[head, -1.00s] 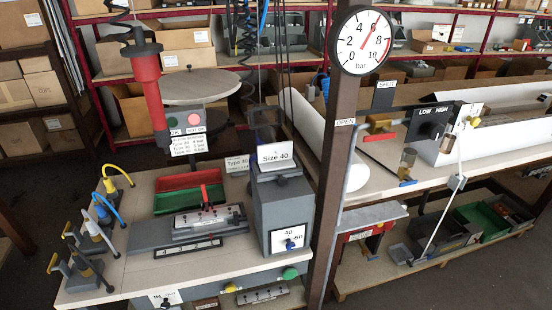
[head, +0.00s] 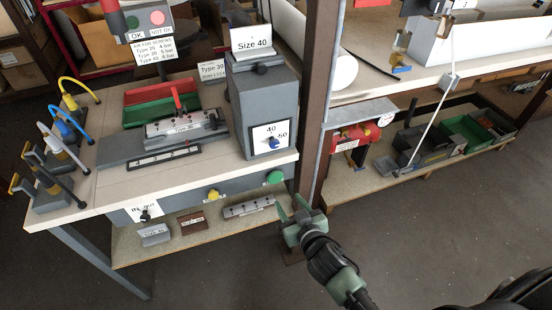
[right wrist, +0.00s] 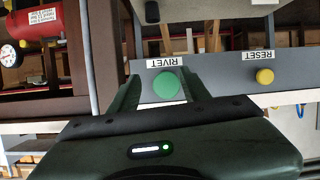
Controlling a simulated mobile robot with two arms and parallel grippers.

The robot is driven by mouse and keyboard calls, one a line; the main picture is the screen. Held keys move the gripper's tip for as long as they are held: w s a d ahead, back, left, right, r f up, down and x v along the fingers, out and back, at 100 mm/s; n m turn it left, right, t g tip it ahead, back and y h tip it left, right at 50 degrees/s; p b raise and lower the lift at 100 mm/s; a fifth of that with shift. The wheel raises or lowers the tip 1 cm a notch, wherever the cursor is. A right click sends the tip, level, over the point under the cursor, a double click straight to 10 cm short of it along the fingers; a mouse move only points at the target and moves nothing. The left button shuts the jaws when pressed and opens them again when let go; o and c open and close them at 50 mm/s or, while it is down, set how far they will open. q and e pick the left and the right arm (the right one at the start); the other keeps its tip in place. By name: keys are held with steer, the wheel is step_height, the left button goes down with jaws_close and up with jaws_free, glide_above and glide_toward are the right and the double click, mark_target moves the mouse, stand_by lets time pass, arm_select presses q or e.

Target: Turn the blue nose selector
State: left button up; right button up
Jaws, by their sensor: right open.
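The blue nose selector (head: 274,143) is a small knob on a white plate marked 40 and 60, on the front of the grey machine box (head: 242,105) under the Size 40 sign. My right gripper (head: 294,206) is open and empty in the head view, below and right of the selector and apart from it. In the right wrist view, which is upside down, its fingers (right wrist: 160,92) point toward the green RIVET button (right wrist: 166,85), which shows between them. The selector does not show in the right wrist view. My left gripper is not in view.
The bench front carries the green button (head: 274,177), a yellow RESET button (head: 213,195) and a black IN/OUT knob (head: 145,215). A brown post (head: 318,110) stands just right of the machine box. Yellow and blue tools (head: 62,140) stand at the bench's left.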

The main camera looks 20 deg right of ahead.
mark_target(275, 145)
step_height(275, 145, up, 15)
steer(key=w+t+b, duration=0.1)
steer(key=t+b, duration=0.1)
steer(key=t, duration=0.2)
steer(key=shift+m, duration=0.5)
steer(key=w, duration=0.2)
steer(key=w+a, duration=0.1)
steer(key=w, duration=0.2)
steer(key=w+p, duration=0.1)
steer(key=w, duration=0.2)
steer(key=shift+a, duration=0.25)
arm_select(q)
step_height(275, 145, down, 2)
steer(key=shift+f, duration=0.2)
arm_select(e)
jaws_close()
